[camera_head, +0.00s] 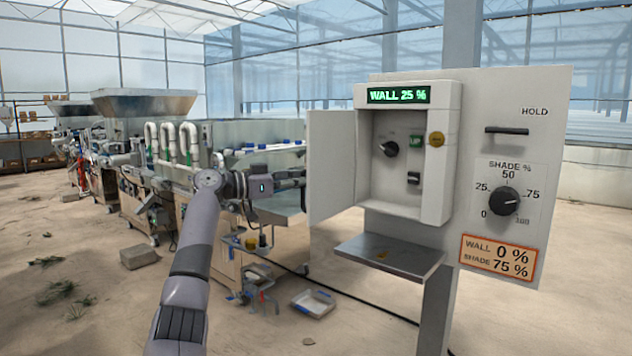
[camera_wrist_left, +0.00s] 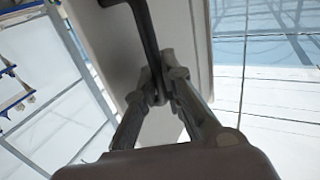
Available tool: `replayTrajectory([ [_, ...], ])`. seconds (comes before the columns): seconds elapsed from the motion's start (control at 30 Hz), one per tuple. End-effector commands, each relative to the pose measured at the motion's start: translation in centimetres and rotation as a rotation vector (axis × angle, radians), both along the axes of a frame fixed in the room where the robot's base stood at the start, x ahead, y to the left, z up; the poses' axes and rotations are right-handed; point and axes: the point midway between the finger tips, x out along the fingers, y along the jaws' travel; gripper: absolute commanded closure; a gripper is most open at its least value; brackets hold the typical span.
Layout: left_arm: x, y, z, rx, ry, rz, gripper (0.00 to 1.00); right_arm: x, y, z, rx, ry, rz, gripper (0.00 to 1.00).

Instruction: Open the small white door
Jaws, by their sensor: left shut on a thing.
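The small white door (camera_head: 331,163) stands swung out to the left of its white control box (camera_head: 436,150), hinged at the box's left side. In the left wrist view the door's panel (camera_wrist_left: 185,50) carries a dark bar handle (camera_wrist_left: 150,40). My left gripper (camera_head: 300,180) is at the door's outer left edge; in the left wrist view its fingers (camera_wrist_left: 162,92) are shut on the handle. My right gripper is not in view.
A metal shelf (camera_head: 392,256) juts out below the box. The grey panel holds a HOLD slot handle (camera_head: 506,131), a shade dial (camera_head: 503,201) and an orange-edged sign (camera_head: 498,258). Seeder machines stand behind my left arm. A tray (camera_head: 313,303) and a cable lie on the floor.

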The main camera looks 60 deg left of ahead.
Motion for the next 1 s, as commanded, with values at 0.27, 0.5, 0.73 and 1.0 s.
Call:
replayTrajectory([
  [0.27,-0.64,0.38,0.02,-0.005,-0.007,-0.013,1.0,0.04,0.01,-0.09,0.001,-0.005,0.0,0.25],
  [0.5,-0.63,0.37,0.02,-0.004,-0.007,-0.012,1.0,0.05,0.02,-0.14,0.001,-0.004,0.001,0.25],
  [0.73,-0.62,0.37,0.01,-0.003,-0.007,-0.012,0.82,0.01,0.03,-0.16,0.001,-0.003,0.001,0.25],
  [1.0,-0.88,0.41,0.05,-0.001,-0.007,-0.011,0.82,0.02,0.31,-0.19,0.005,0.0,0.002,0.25],
])
